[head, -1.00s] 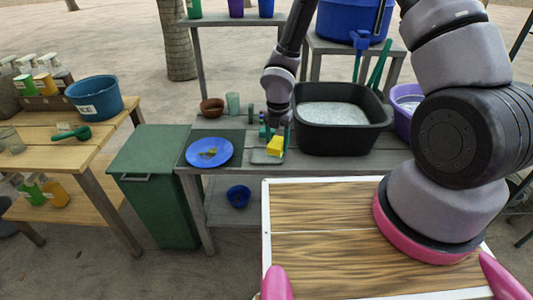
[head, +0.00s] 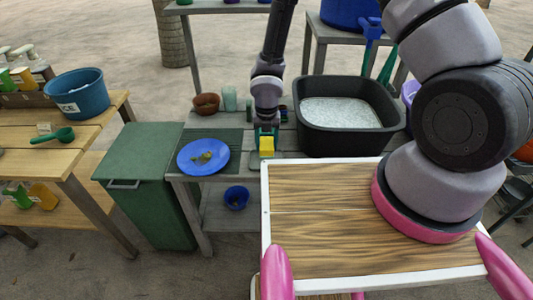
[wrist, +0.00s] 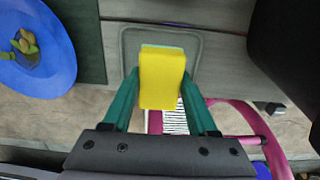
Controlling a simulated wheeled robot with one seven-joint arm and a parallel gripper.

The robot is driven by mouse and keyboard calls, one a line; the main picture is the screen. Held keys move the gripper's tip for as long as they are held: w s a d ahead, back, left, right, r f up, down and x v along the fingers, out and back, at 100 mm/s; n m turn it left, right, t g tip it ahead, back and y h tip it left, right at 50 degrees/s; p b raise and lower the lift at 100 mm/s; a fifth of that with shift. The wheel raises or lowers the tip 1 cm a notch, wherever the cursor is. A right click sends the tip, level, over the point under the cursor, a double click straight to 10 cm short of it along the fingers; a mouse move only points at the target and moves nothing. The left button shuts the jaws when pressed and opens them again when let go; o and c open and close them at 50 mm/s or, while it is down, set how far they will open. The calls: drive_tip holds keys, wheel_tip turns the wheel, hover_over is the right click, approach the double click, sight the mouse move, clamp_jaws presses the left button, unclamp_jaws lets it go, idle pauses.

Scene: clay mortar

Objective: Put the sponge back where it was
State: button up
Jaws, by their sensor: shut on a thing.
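The sponge (head: 267,144), yellow with a green layer, is in my gripper (head: 267,137) over the front edge of the grey table. In the wrist view the sponge (wrist: 161,80) sits between the two green fingers of my gripper (wrist: 160,75), which are shut on its sides. A shallow grey-green tray (wrist: 125,40) lies on the table below and beyond the sponge in that view. The sponge hides part of the tray. Nothing else is seen on the visible part of the tray.
A blue plate (head: 187,165) with food scraps lies left of my gripper. A brown bowl (head: 206,103) and a glass (head: 229,99) stand behind. A green bin (head: 145,165) is left of the table.

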sight(267, 153)
drive_tip(key=shift+f, duration=2.3)
drive_tip(key=shift+f, duration=0.15)
drive_tip(key=o, duration=1.2)
wheel_tip(267, 153, up, 12)
drive_tip(key=shift+r, duration=0.2)
